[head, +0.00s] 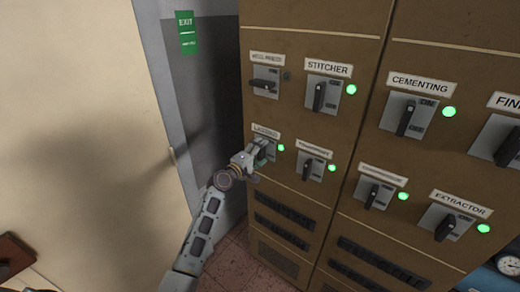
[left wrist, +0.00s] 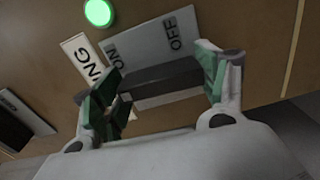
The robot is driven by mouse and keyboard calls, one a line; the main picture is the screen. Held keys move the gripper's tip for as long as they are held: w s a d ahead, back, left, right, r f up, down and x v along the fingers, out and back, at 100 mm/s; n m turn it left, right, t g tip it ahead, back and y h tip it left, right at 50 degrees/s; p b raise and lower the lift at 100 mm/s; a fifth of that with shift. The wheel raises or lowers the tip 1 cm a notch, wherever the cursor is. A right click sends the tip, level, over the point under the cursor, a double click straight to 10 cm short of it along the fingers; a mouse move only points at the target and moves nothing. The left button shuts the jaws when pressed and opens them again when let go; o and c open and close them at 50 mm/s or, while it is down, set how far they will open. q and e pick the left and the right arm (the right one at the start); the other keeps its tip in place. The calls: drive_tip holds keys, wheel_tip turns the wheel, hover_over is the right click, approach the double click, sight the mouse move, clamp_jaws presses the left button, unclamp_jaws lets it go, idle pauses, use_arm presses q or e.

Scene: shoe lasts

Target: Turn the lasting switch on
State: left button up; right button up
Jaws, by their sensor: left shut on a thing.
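The lasting switch is a grey plate (head: 268,142) on a brown cabinet, mostly covered by my left gripper (head: 260,152) in the head view. Its small label (head: 265,131) is hard to read there. In the left wrist view the plate (left wrist: 150,45) bears ON and OFF, and part of a label ending in "NG" (left wrist: 82,60) shows. The dark handle (left wrist: 165,80) lies between the fingers of my left gripper (left wrist: 158,82), which is shut on it. The handle's white-marked end is on the ON side. The lamp beside it (left wrist: 98,12) glows green. My right gripper is out of view.
Nearby are the stitcher switch (head: 319,96), the cementing switch (head: 407,117) and the extractor switch (head: 446,224), all with green lamps. The upper-left switch (head: 263,86) has a dark lamp (head: 287,76). A pale wall (head: 75,120) and an exit sign (head: 187,32) stand left.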

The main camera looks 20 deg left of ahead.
use_arm(q)
drive_tip(key=shift+n, duration=0.4)
drive_tip(key=o, duration=1)
drive_tip(key=shift+v, duration=6.05)
drive_tip(key=shift+w+m, duration=0.1)
drive_tip(key=shift+m, duration=0.3)
